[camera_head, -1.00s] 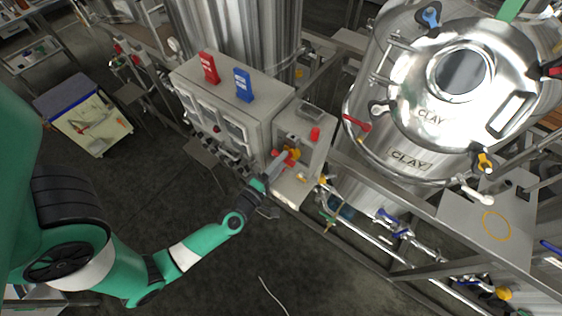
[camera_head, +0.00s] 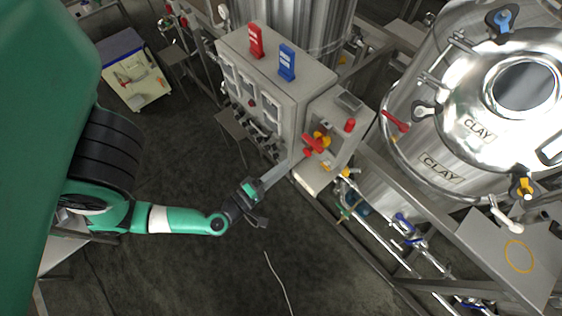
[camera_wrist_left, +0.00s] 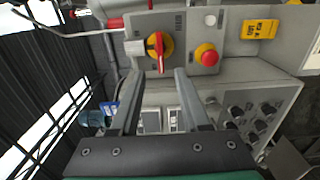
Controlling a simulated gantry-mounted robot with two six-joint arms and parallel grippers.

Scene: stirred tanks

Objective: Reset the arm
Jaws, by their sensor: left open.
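My left arm comes in from the left, with its green and white links over the dark floor. My left gripper (camera_head: 289,168) points up and right at the control box and is just short of the red and yellow rotary switch (camera_head: 317,143). In the left wrist view the two grey fingers (camera_wrist_left: 158,76) are parallel and apart, with nothing between them. There, the switch (camera_wrist_left: 158,47) shows beyond the fingertips with its red handle upright, apart from them. My right gripper is not in view.
A red push button (camera_wrist_left: 207,56) sits beside the switch. A grey cabinet (camera_head: 285,95) bears red and blue blocks. A steel tank (camera_head: 450,130) with clamps stands at right, with pipes below it. A cart (camera_head: 135,80) is at upper left. The floor below the gripper is mostly clear.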

